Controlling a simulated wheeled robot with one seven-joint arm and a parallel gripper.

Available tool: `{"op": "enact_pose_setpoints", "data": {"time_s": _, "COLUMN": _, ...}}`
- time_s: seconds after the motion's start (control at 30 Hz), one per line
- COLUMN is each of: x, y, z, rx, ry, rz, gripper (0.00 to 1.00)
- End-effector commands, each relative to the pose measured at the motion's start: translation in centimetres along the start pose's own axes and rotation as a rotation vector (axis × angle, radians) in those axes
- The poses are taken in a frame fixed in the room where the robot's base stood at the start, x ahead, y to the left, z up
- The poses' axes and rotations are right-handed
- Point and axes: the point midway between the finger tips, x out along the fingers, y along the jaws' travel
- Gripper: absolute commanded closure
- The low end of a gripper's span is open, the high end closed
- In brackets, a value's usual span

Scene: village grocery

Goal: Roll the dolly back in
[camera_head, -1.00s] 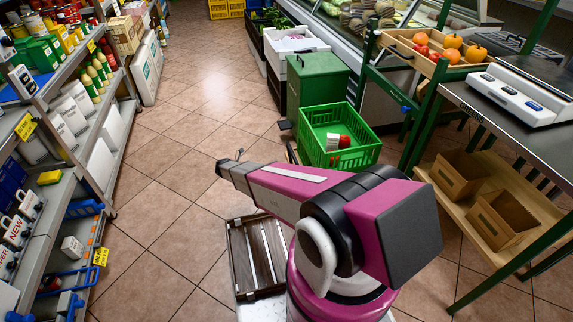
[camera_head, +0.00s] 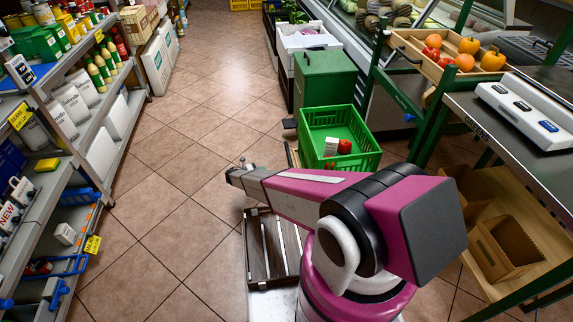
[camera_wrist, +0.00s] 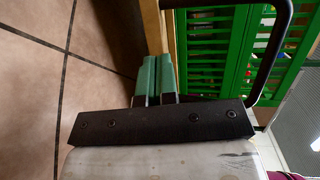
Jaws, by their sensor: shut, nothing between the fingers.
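A green plastic crate (camera_head: 362,160) stands on the floor ahead, with a small white-and-red item inside. Its green lattice wall also shows in the wrist view (camera_wrist: 205,75). A narrow wooden edge (camera_head: 292,155) shows at its left side, perhaps the dolly; most of it is hidden. In the wrist view a wooden strip (camera_wrist: 153,28) runs just beyond my fingertips. A black bent bar (camera_wrist: 284,45) crosses in front of the green wall; I cannot tell what it belongs to. My gripper (camera_head: 239,166) is left of the crate, its fingers (camera_wrist: 158,62) together and empty.
A stocked shelf (camera_head: 60,190) lines the left. A green cabinet (camera_head: 325,80) stands behind the crate. A counter (camera_head: 520,120) with a scale and a produce tray is on the right. The tiled aisle is clear.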

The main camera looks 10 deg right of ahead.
Motion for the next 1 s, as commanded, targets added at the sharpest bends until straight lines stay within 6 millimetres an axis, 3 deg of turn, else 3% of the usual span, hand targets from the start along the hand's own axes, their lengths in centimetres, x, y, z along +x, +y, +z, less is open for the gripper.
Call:
{"op": "enact_pose_setpoints", "data": {"time_s": 0.17, "x": 1.5, "y": 0.0, "z": 0.0, "rx": -0.001, "ry": 0.0, "rz": 0.0, "gripper": 1.0}}
{"op": "enact_pose_setpoints", "data": {"time_s": 0.7, "x": 11.1, "y": -0.4, "z": 0.0, "rx": 0.002, "ry": 0.002, "rz": 0.001, "gripper": 1.0}}
{"op": "enact_pose_setpoints", "data": {"time_s": 1.0, "x": 13.5, "y": -1.2, "z": 0.0, "rx": 0.001, "ry": -0.001, "rz": 0.0, "gripper": 1.0}}
